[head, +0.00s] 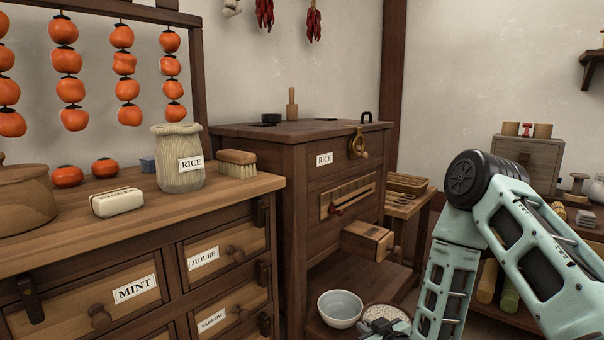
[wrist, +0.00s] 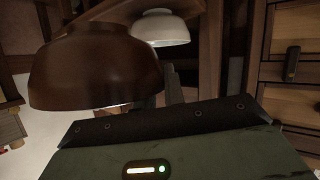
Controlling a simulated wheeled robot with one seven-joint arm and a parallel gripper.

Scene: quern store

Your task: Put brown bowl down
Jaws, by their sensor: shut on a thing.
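The brown bowl (wrist: 92,68) fills the upper left of the wrist view, close to the camera. It looks rim-down there, but the whole wrist picture appears turned over. My gripper (wrist: 172,82) is shut on the bowl's edge, with a dark finger showing at its right side. Whether the bowl touches a surface cannot be told.
A pale bowl (head: 340,308) stands on the low shelf of the wooden rice cabinet (head: 310,190). It also shows in the wrist view (wrist: 160,28). The drawer chest (head: 150,270) stands close on the left.

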